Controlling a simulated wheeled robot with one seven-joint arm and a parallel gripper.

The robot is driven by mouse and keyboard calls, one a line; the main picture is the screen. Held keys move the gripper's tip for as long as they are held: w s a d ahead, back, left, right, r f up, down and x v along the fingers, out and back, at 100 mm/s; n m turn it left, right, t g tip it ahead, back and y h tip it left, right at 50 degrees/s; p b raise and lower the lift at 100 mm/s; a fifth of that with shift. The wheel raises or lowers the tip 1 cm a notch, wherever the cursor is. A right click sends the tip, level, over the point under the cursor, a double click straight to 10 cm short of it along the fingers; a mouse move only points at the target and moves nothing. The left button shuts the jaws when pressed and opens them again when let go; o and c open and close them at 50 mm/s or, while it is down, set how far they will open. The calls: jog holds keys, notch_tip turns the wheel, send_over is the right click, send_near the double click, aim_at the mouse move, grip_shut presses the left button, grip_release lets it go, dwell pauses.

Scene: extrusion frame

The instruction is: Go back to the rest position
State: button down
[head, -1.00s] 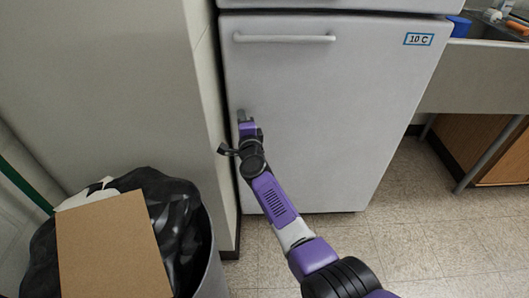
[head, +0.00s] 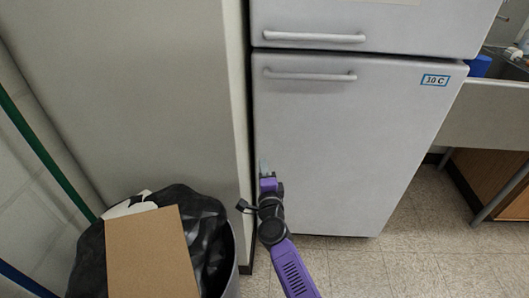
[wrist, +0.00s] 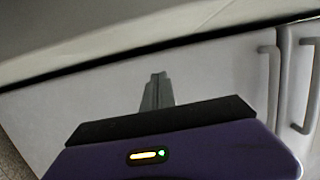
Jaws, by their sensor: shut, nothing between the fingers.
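My gripper (head: 264,168) is in front of the left part of the fridge's lower door, below the lower handle. Its fingers are together and hold nothing. In the wrist view my gripper (wrist: 157,82) shows its closed grey fingers against the pale fridge door (wrist: 215,75). My purple arm reaches up from the bottom of the head view. Whether the fingertips touch the door I cannot tell.
The fridge (head: 350,140) has two closed doors with bar handles. A bin with a black bag (head: 207,235) and a cardboard piece (head: 150,255) stands at the lower left. A wall panel (head: 150,90) is left of the fridge. Open tiled floor (head: 400,260) lies right.

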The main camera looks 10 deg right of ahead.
jog(key=s+r+n+t+y, duration=0.1)
jog(key=s+r+n+t, duration=0.1)
jog(key=s+r+n, duration=0.4)
jog(key=s+d+r+n+g+p, duration=0.1)
jog(key=s+d+r+n+p, duration=0.2)
jog(key=s, duration=1.4)
jog(key=s+d+r+n+g+p, duration=0.2)
jog(key=s+d+r+n+p, duration=0.1)
jog(key=s, duration=1.4)
jog(key=s+d+r+n+g+p, duration=0.2)
jog(key=s+n, duration=0.4)
jog(key=s, duration=1.2)
notch_tip(320, 180, up, 3)
jog(key=shift+d+f+n+p, duration=0.1)
jog(key=shift+d+n+p, duration=0.2)
jog(key=shift+d+p, duration=0.45)
